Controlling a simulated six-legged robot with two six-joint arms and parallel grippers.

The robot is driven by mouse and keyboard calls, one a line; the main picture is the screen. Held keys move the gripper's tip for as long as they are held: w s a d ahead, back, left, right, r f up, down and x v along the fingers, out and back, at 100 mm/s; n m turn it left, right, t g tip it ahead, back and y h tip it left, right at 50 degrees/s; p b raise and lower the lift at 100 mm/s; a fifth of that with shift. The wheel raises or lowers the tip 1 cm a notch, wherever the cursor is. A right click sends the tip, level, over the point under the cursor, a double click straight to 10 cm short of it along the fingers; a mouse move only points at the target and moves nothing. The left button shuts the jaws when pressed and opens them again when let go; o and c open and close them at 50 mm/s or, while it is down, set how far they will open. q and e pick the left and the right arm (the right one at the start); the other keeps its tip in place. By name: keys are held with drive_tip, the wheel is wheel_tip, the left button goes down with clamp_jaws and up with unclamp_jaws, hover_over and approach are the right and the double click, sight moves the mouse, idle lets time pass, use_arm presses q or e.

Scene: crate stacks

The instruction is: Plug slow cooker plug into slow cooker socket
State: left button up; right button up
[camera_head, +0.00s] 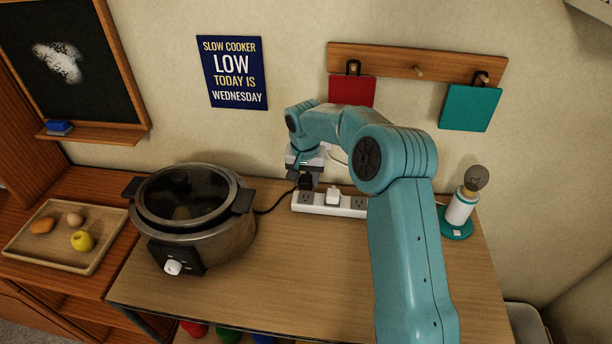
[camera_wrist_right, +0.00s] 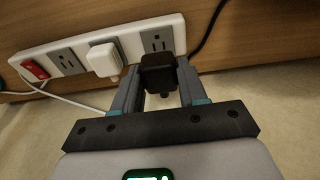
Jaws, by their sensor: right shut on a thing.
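The slow cooker plug is a black block (camera_wrist_right: 158,72), held between the two fingers of my right gripper (camera_wrist_right: 160,88), which is shut on it. In the head view my right gripper (camera_head: 305,180) is just above the left end of the white power strip (camera_head: 343,210). In the wrist view an outlet (camera_wrist_right: 157,41) with bare slots shows right beside the plug; I cannot tell whether plug and strip touch. The slow cooker (camera_head: 213,240) stands on the counter at left, a black cord (camera_head: 272,205) running from it toward the strip. My left gripper is out of view.
A white plug (camera_wrist_right: 103,59) sits in the middle outlet, close to the black plug. Another outlet (camera_wrist_right: 67,60) and a red switch (camera_wrist_right: 35,71) are farther along the strip. A lamp (camera_head: 460,208) stands at right. The counter (camera_head: 290,265) in front is clear.

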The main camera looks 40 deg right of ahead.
sight(305, 180)
drive_tip(key=shift+w+f, duration=0.1)
drive_tip(key=shift+f, duration=0.65)
drive_tip(key=shift+a+f+b, duration=0.15)
drive_tip(key=shift+f+b, duration=0.15)
drive_tip(key=shift+b, duration=0.2)
drive_tip(key=shift+s+f, duration=0.3)
drive_tip(key=shift+f, duration=0.1)
drive_tip(key=shift+w+f, duration=0.2)
drive_tip(key=shift+w, duration=0.05)
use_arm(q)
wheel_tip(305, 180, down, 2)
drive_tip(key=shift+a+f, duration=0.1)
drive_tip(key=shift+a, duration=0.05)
use_arm(e)
drive_tip(key=shift+s+r, duration=0.1)
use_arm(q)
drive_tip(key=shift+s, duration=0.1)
use_arm(e)
drive_tip(key=shift+s, duration=0.1)
use_arm(q)
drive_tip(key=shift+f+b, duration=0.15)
drive_tip(key=shift+b, duration=0.3)
